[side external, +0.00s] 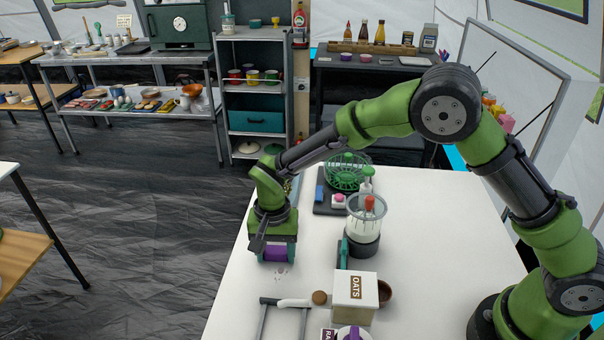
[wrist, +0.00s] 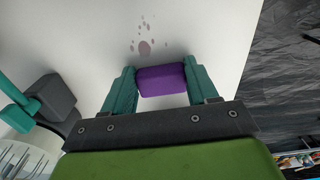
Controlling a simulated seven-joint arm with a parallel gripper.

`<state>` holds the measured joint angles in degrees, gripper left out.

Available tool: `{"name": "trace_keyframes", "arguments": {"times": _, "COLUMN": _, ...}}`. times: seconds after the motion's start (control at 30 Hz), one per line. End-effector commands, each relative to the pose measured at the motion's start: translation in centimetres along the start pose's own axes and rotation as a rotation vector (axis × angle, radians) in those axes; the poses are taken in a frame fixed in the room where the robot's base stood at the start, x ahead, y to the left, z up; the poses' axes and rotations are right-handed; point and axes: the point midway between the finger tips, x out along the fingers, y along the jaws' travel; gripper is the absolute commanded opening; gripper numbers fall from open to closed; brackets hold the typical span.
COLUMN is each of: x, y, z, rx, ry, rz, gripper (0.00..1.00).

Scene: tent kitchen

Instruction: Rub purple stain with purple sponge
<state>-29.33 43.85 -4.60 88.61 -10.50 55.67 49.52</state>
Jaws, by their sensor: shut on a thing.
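My gripper (side external: 277,253) is shut on a purple sponge (wrist: 162,80), with a teal finger on each side of it in the wrist view. The purple sponge also shows under my gripper in the side view (side external: 275,248), low over the white table (side external: 415,225); I cannot tell if it touches.
An oats box (side external: 354,300), a brown bowl (side external: 385,292) and a clear jug-like container (side external: 365,225) stand right of my gripper. A dark tray with a green rack (side external: 347,172) is behind. The table's left edge is close to my gripper.

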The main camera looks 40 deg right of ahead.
Motion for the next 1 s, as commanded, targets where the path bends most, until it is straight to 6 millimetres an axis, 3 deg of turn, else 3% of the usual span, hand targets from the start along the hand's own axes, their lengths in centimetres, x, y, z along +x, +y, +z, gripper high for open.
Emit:
{"name": "trace_keyframes", "arguments": {"times": 0.13, "x": 0.1, "y": 0.2, "z": -1.5, "rx": 0.003, "ry": 0.0, "rz": 0.002, "gripper": 0.3}}
{"name": "trace_keyframes", "arguments": {"times": 0.3, "x": -2.4, "y": 0.1, "z": -1.4, "rx": 0.001, "ry": 0.001, "rz": -0.002, "gripper": 0.3}}
{"name": "trace_keyframes", "arguments": {"times": 1.0, "x": -8.0, "y": 0.1, "z": -1.3, "rx": 0.001, "ry": 0.0, "rz": -0.001, "gripper": 0.3}}
